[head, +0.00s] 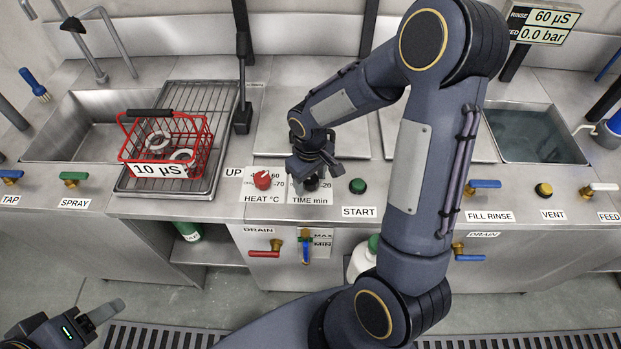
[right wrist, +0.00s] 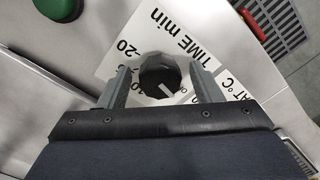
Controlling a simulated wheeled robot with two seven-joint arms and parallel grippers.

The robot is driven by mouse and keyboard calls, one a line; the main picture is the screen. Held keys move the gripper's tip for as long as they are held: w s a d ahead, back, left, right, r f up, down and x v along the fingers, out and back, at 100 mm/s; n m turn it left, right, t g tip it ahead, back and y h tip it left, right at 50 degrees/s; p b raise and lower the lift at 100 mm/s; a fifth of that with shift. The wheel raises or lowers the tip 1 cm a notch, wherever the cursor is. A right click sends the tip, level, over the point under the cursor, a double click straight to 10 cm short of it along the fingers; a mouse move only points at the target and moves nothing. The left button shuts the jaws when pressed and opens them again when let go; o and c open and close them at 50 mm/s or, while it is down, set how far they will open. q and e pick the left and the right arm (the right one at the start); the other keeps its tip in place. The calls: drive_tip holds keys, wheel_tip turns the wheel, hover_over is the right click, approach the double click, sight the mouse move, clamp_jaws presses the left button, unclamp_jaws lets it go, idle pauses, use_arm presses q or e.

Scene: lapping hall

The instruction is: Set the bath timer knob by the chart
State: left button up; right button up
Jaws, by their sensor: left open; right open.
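The black bath timer knob (right wrist: 158,76) sits on a white dial plate (right wrist: 122,66) lettered "TIME min", with a pale pointer line on its face. My right gripper (right wrist: 162,84) is open, its fingers on either side of the knob with visible gaps. My left gripper (head: 103,311) is open and empty at the lower left, away from the counter. I cannot make out a chart.
The red heat knob (head: 262,180) is left of the timer, and the green start button (head: 358,186) is right. A red basket (head: 198,143) tagged "10 µS" stands on the drain rack (head: 219,100). A display (head: 541,24) reads 60 µS and 0.0 bar.

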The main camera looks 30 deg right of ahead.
drive_tip(key=shift+f, duration=0.2)
drive_tip(key=shift+c, duration=0.3)
drive_tip(key=c, duration=0.9)
drive_tip(key=shift+c, duration=0.2)
